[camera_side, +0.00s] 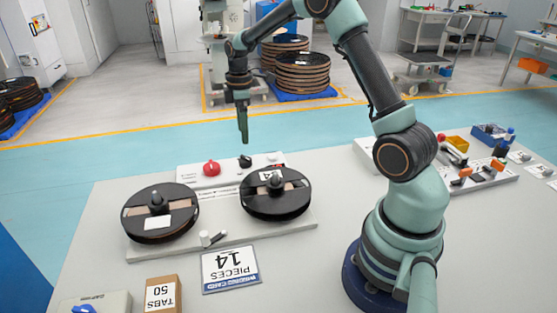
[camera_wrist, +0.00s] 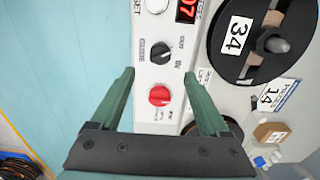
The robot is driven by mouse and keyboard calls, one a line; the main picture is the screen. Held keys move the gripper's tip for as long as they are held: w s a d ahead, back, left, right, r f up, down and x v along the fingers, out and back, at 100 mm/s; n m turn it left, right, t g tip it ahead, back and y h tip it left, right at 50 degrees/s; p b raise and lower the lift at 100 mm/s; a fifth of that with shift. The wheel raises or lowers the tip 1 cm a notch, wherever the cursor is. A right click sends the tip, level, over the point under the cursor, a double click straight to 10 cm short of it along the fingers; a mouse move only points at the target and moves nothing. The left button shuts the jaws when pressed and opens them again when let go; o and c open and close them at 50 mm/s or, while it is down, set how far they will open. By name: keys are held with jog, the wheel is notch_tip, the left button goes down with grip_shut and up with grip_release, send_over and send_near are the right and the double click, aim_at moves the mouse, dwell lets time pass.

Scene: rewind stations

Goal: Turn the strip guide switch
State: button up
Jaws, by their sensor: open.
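The strip guide switch appears to be the black knob (camera_wrist: 161,53) with OUT and IN marks beside it in the wrist view. It also shows as a black knob (camera_side: 245,161) on the panel behind the reels in the side view. A red knob (camera_wrist: 159,96) sits beside it; the side view shows that too (camera_side: 211,168). My gripper (camera_side: 243,141) hangs above the panel, over the black knob and seemingly apart from it. In the wrist view my gripper (camera_wrist: 159,75) has its two green fingers spread wide, with nothing between them.
Two dark reels, left (camera_side: 160,212) and right (camera_side: 276,192), stand in front of the panel. A red digit display (camera_wrist: 186,10) lies beside the knobs. A sign reading 14 (camera_side: 230,269) and a TABS box (camera_side: 163,294) lie nearer. Trays and tools (camera_side: 481,177) are at right.

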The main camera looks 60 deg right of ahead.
aim_at(245, 157)
notch_tip(245, 157, down, 9)
jog(key=shift+f, duration=0.15)
dwell(0.4)
grip_shut()
jog(key=shift+m, duration=0.3)
jog(key=m, duration=0.5)
jog(key=shift+m, duration=0.3)
jog(key=m, duration=0.5)
jog(key=shift+m, duration=0.4)
